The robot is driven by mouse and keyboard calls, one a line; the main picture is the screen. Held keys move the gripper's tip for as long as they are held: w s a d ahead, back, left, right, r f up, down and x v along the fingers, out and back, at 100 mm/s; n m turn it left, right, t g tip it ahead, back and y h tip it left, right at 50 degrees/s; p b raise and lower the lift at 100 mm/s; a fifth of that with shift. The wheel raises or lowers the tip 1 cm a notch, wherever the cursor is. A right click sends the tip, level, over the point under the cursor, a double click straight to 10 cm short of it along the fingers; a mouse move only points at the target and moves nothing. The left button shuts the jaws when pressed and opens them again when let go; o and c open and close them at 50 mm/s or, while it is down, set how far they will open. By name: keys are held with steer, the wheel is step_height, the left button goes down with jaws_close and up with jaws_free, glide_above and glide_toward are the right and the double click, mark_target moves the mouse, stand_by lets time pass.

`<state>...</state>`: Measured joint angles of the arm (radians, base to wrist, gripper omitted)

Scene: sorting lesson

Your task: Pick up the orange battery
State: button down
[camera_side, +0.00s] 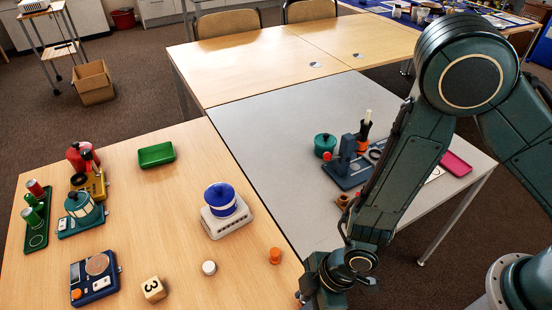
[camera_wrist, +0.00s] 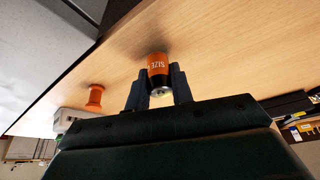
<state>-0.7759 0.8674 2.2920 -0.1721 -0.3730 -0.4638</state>
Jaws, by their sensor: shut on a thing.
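The orange battery (camera_wrist: 158,68), with a black band and a metal end, is between the two fingers of my gripper (camera_wrist: 158,88) in the wrist view. The fingers are shut on its sides. It looks close to the wooden tabletop, but I cannot tell whether it touches it. In the side view my gripper (camera_side: 312,293) is at the bottom edge, by the right side of the wooden table, and the battery does not show there.
An orange spool (camera_side: 275,256) stands nearby; it also shows in the wrist view (camera_wrist: 95,98). A white scale (camera_side: 227,224) bears a blue-and-white pot (camera_side: 220,197). A white cylinder (camera_side: 209,268) and a numbered cube (camera_side: 153,289) are further left. A green tray (camera_side: 156,154) stands behind.

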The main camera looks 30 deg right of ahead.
mark_target(306, 298)
step_height(306, 298, up, 19)
stand_by(0.9)
stand_by(0.5)
